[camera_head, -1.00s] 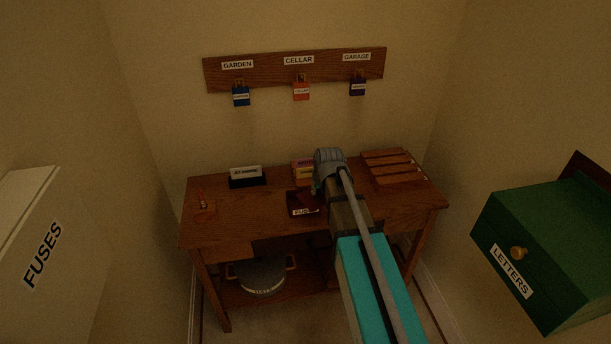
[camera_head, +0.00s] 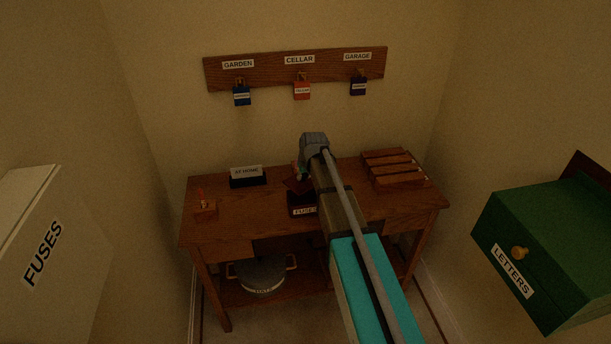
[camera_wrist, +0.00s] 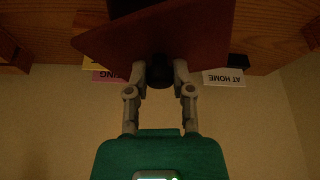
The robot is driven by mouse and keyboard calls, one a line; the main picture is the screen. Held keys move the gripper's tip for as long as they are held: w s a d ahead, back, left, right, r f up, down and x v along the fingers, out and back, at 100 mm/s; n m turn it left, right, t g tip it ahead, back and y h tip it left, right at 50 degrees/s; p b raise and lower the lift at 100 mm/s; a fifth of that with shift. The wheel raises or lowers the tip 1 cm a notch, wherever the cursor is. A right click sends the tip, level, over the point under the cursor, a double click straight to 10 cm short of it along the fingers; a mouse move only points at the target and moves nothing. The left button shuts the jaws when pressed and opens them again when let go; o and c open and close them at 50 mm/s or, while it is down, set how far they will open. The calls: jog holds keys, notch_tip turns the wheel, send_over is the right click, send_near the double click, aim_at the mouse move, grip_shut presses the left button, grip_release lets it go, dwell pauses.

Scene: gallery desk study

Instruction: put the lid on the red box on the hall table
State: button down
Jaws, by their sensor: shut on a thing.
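My gripper (camera_wrist: 160,76) is shut on the dark knob of the lid (camera_wrist: 200,38), a reddish-brown plate. In the head view the lid (camera_head: 296,185) shows just above and behind the box's front, tilted in the picture and partly hidden by my arm. The box is mostly covered by the lid in the wrist view. I cannot tell whether lid and box touch.
An AT HOME card holder (camera_head: 247,178) stands left of the box, with a small wooden stand (camera_head: 205,208) further left. A slatted wooden rack (camera_head: 392,170) is at the right. Keys' plaque (camera_head: 295,70) hangs above. A pot (camera_head: 262,275) sits on the lower shelf.

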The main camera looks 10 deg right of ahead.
jog(key=shift+f+b, duration=3.05)
jog(key=shift+f, duration=0.05)
jog(key=shift+f, duration=0.2)
dwell(0.4)
jog(key=shift+c, duration=2)
grip_release()
jog(key=o, duration=0.4)
jog(key=shift+r, duration=0.2)
jog(key=shift+r+p, duration=3.35)
